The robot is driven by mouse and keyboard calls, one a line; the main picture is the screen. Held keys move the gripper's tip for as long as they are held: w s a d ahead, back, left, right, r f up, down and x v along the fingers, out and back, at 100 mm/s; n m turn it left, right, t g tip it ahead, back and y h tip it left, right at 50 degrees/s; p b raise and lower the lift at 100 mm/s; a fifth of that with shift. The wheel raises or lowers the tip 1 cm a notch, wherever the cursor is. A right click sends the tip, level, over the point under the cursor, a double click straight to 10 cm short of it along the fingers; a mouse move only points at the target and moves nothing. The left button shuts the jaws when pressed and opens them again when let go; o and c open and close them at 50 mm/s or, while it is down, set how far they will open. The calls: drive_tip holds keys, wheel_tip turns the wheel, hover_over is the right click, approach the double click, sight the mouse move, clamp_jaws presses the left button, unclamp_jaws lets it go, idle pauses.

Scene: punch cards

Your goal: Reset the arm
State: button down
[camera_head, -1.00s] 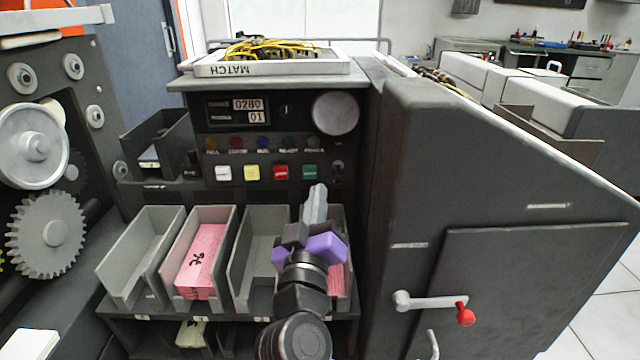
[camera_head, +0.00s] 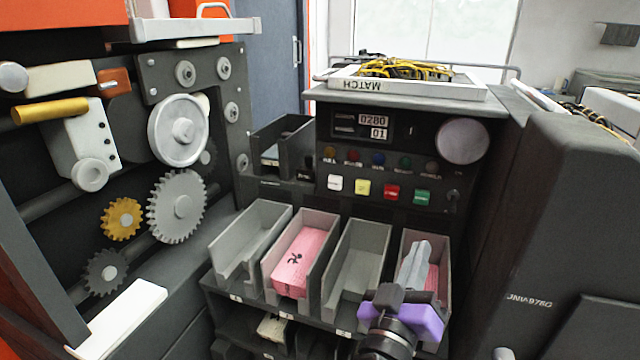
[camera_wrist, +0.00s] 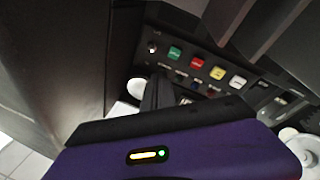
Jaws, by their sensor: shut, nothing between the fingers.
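My gripper (camera_head: 415,262) is at the lower right of the head view, purple at its base with grey fingers pointing up and away. Its fingers are together and hold nothing. It is in front of the rightmost card bin (camera_head: 408,240) and hides part of that bin and its pink cards (camera_head: 433,278). In the wrist view, the purple gripper body (camera_wrist: 190,150) fills the bottom and a dark finger (camera_wrist: 157,92) points toward the button panel (camera_wrist: 195,60).
Several card bins stand in a row; one holds a pink card stack (camera_head: 302,262). Behind is a control panel (camera_head: 385,165) with coloured buttons. Gears (camera_head: 180,205) are on the left machine. A dark cabinet (camera_head: 570,200) stands close on the right. A tray of yellow cables (camera_head: 405,85) lies on top.

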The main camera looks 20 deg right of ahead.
drive_tip(key=shift+r, duration=0.1)
drive_tip(key=w+a+f+n+t+y, duration=0.2)
drive_tip(key=w+a+n+t+y, duration=0.1)
drive_tip(key=a+n+t+y, duration=0.25)
drive_tip(key=s+a+f+n+g+y, duration=0.1)
drive_tip(key=s+a+f+n+y, duration=0.1)
drive_tip(key=s+a+f+y, duration=0.55)
drive_tip(key=s+d+f+m+g+y, duration=0.1)
drive_tip(key=s+d+f+m, duration=0.1)
drive_tip(key=s, duration=0.8)
drive_tip(key=s+d+f+m+g, duration=0.2)
drive_tip(key=s+f, duration=0.1)
drive_tip(key=s, duration=0.6)
drive_tip(key=s+d+f+m+g+y, duration=0.1)
drive_tip(key=s+d+f, duration=0.1)
drive_tip(key=s, duration=0.8)
wheel_tip(320, 180, up, 21)
drive_tip(key=p, duration=2)
drive_tip(key=shift+a+f+p, duration=0.2)
drive_tip(key=shift+a+p, duration=0.05)
drive_tip(key=shift+p, duration=0.05)
drive_tip(key=shift+w, duration=0.1)
